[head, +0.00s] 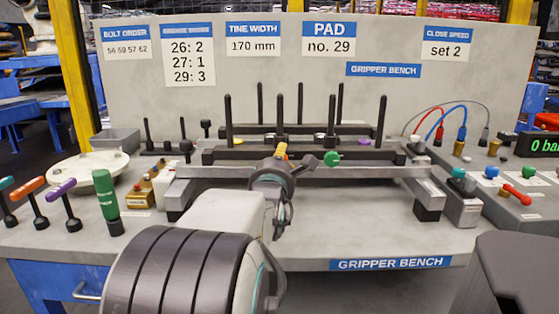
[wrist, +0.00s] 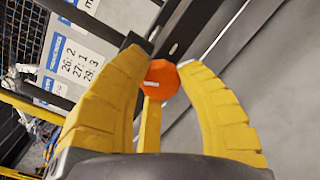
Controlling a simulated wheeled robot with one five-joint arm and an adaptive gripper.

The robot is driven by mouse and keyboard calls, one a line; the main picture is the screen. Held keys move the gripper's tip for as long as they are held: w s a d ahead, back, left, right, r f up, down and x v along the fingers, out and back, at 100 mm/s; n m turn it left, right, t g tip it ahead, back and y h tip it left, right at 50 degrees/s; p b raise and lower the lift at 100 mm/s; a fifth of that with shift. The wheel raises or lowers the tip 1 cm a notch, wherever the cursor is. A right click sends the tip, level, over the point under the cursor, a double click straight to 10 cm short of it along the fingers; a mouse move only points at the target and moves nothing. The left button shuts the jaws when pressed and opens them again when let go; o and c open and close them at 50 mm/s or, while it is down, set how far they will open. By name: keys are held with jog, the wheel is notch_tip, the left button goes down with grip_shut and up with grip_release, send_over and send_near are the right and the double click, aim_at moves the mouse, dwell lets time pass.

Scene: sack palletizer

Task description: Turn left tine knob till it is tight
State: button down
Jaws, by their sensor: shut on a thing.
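The left tine knob, an orange knob with a small white mark (wrist: 161,78), sits between the yellow fingers of my gripper (wrist: 165,66) in the wrist view. The fingers are closed around its sides. In the head view my gripper (head: 281,156) reaches the front of the tine frame, and its fingertips mostly hide the knob there. A green knob (head: 332,158) stands just to the right on the same frame. The dark tine bar (head: 232,157) with upright tines lies behind my gripper. How tight the knob is cannot be told.
A pale rail (head: 390,171) runs along the front of the gripper bench. Levers and a green-handled tool (head: 106,195) stand at the left. A control box with small knobs (head: 515,185) is at the right. A panel with signs (head: 300,60) stands behind.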

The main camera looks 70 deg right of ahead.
jog(key=shift+m, duration=0.3)
jog(key=shift+f+m+b, duration=0.1)
jog(key=shift+m+b, duration=0.7)
jog(key=shift+b, duration=0.15)
jog(key=m+b, duration=0.1)
jog(key=b, duration=0.2)
jog(key=shift+f+m, duration=0.15)
jog(key=shift+m, duration=0.25)
jog(key=m+b, duration=0.1)
jog(key=b, duration=0.2)
jog(key=shift+r+m+y+b, duration=0.2)
jog(key=shift+m+y+b, duration=0.1)
jog(key=shift+m+b, duration=0.1)
jog(key=shift+r, duration=0.1)
jog(key=c, duration=0.8)
grip_release()
jog(key=shift+c, duration=0.2)
